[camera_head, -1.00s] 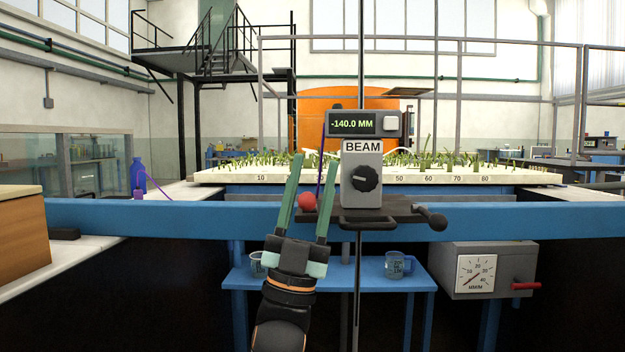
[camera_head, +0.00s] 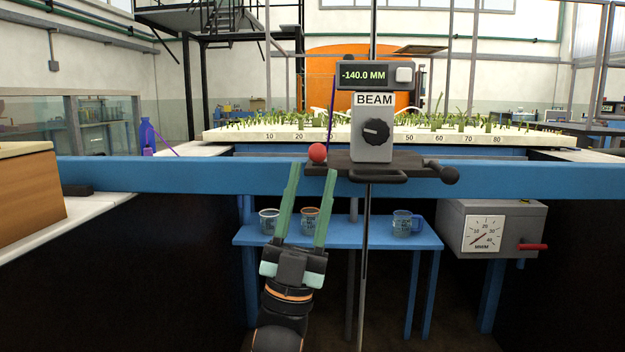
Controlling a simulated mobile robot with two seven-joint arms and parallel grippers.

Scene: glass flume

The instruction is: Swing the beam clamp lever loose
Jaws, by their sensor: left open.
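The beam carriage is a grey block labelled BEAM (camera_head: 373,133) with a black dial, standing on a dark plate (camera_head: 335,167) over the blue cross beam (camera_head: 200,178). A red ball knob (camera_head: 317,153) sits at the plate's left end. A black ball knob (camera_head: 449,175) ends a short dark arm at its right end. I cannot tell for sure which is the clamp lever. My left gripper (camera_head: 313,171) is open and empty. Its green fingers point up, with the tips just below and either side of the red knob in the picture. My right gripper is out of view.
A display (camera_head: 362,76) reads -140.0 MM above the block. A thin vertical rod (camera_head: 366,260) runs down below the carriage. A blue shelf (camera_head: 340,234) with beakers (camera_head: 402,223) is below the beam. A grey gauge box (camera_head: 530,222) with a red handle (camera_head: 533,247) is at right.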

